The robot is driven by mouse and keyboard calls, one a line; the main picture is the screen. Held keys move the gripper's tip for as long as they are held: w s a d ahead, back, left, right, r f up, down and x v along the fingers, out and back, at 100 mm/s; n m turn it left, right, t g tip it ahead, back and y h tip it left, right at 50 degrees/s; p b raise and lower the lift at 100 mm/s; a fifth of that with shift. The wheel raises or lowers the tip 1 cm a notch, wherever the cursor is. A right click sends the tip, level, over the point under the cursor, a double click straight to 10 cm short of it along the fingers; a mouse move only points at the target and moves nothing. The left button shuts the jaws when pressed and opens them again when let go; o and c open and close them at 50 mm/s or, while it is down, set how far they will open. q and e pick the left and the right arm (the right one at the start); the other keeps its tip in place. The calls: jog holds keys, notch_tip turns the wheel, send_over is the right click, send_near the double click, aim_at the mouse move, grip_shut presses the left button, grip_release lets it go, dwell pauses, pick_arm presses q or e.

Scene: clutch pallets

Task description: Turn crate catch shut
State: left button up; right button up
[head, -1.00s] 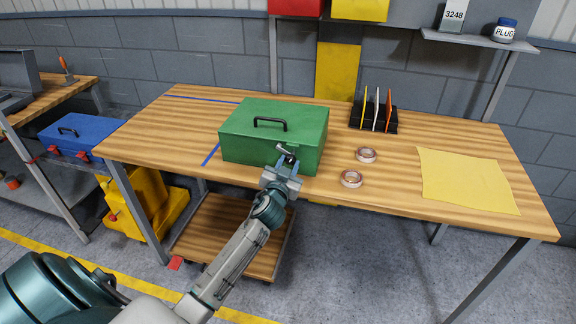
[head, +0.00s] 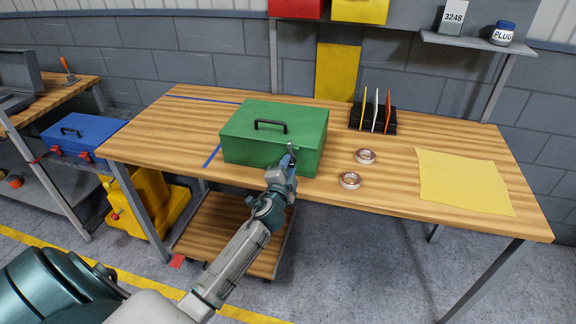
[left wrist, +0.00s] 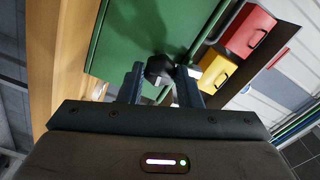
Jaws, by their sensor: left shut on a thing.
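The green crate (head: 262,150) stands on the workbench with its lid down and a black handle on top. Its front face also shows in the left wrist view (left wrist: 118,48). The catch (head: 291,150) is a small lever on the crate's front, and it stands roughly upright in the head view. Its dark knob shows in the left wrist view (left wrist: 158,68). My left gripper (head: 288,163) is shut on the catch, with a finger on each side of it, and its wrist looks rolled. The fingers hide part of the catch. My right gripper is not in view.
Two tape rolls (head: 350,180) lie right of the crate. A rack (head: 373,124) with upright plates stands behind them, and a yellow sheet (head: 465,183) lies at the right. Blue tape (head: 212,156) marks the bench left of the crate.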

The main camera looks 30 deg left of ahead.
pick_arm(q)
jog(key=shift+m, duration=0.9)
jog(key=shift+f+p, duration=0.1)
jog(key=shift+p, duration=0.2)
jog(key=o, duration=1)
jog(key=b+v, duration=0.2)
jog(key=v, duration=0.9)
jog(key=shift+b, duration=0.3)
jog(key=shift+w, duration=0.1)
